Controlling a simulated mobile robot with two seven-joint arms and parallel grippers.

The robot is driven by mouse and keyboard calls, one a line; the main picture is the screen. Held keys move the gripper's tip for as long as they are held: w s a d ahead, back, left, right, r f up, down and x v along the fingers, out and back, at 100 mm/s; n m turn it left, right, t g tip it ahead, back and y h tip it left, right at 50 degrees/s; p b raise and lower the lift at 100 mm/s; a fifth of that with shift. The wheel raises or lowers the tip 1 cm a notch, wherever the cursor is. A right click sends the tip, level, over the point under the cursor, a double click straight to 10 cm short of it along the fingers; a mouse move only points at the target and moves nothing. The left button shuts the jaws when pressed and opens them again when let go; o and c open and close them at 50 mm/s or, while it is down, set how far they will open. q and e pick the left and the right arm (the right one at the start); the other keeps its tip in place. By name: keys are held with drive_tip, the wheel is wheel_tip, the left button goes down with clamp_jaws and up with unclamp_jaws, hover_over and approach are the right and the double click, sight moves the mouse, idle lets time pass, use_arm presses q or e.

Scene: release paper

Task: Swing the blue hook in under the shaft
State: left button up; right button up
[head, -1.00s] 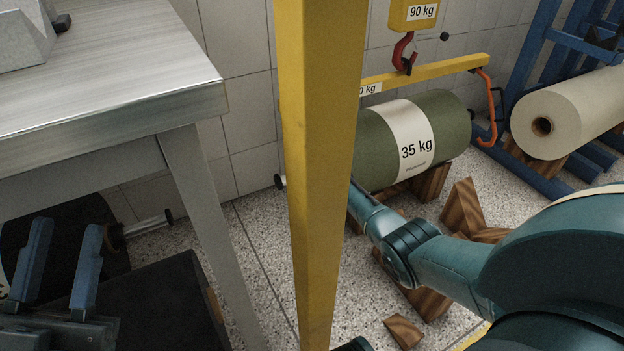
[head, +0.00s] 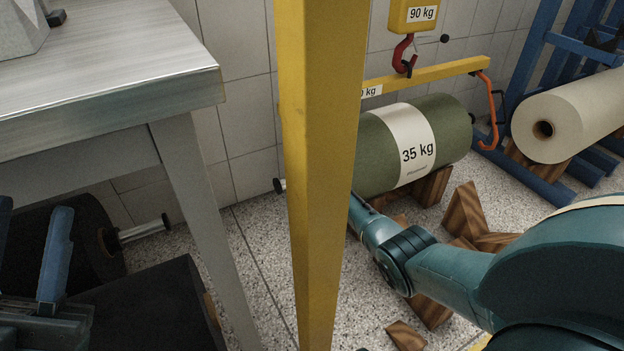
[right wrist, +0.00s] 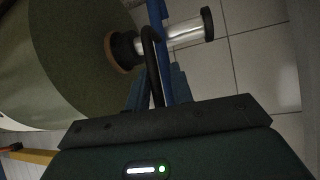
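In the right wrist view, the blue hook (right wrist: 158,12) comes down from the top edge, passing in front of the silver shaft (right wrist: 188,31). The shaft juts from the core of the green roll (right wrist: 65,60) and ends in a black collar. A black curved bar (right wrist: 152,60) runs beside the hook, down between the fingers of my right gripper (right wrist: 158,82); whether they clamp it is unclear. In the head view, the yellow post hides the hook and right gripper; the green roll (head: 450,128) shows behind it. My left gripper (head: 30,212) is open and empty at lower left.
The yellow post (head: 318,180) stands close in front. A yellow beam (head: 430,76) with an orange hook (head: 488,110) hangs above the roll. Wooden wedges (head: 464,210) lie around it.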

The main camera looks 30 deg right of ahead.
drive_tip(key=shift+o, duration=0.8)
